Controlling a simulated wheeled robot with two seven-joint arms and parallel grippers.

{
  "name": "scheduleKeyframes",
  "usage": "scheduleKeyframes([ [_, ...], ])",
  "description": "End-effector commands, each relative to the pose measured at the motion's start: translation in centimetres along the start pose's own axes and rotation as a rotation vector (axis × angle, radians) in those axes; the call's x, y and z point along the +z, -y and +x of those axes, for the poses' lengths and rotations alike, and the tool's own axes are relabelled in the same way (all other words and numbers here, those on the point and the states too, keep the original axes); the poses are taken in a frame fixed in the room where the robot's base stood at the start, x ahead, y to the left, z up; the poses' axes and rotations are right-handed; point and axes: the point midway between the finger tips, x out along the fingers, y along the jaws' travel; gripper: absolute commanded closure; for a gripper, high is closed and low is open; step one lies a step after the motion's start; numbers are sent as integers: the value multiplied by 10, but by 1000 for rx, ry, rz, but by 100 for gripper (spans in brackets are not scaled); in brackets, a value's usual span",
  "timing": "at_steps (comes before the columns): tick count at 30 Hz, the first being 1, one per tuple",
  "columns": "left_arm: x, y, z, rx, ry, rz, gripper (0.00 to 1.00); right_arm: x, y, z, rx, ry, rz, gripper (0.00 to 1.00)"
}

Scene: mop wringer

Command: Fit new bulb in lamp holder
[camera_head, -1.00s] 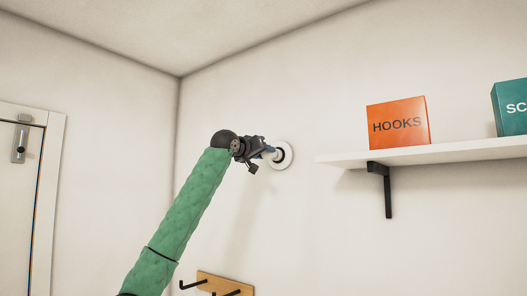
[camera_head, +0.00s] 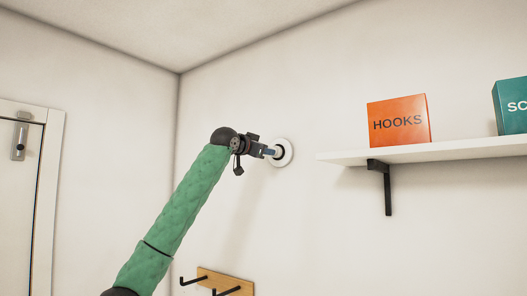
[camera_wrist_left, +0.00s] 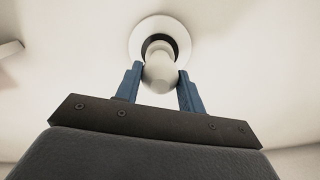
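The round lamp holder, a white ring with a black centre, is on the wall in the head view (camera_head: 289,156) and at the top of the left wrist view (camera_wrist_left: 183,35). The white bulb (camera_wrist_left: 160,68) is in front of the holder's black centre, lined up with it. Its far end is hidden, so I cannot tell how deep it sits. My left gripper's blue fingers (camera_wrist_left: 160,84) are on both sides of the bulb and appear to touch it; the gripper also shows in the head view (camera_head: 270,152). My right gripper is not in view.
A white shelf (camera_head: 440,153) on a black bracket (camera_head: 387,190) is to the right, holding an orange HOOKS box (camera_head: 398,121) and a teal box (camera_head: 511,105). A hook rail (camera_head: 225,282) is below, a door (camera_head: 20,210) at left. The wall around the holder is clear.

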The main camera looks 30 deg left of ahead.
Motion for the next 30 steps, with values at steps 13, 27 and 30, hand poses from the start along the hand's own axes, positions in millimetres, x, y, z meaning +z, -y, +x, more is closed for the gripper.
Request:
scheduleKeyframes([
  [13, 0, 0, -1, 0, 0, -3, 36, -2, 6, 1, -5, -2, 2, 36],
  [27, 3, -2, -56, 0, -2, -2, 36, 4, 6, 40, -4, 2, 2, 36],
  [30, 2, -1, -65, 0, -2, -3, 36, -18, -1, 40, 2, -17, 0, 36],
])
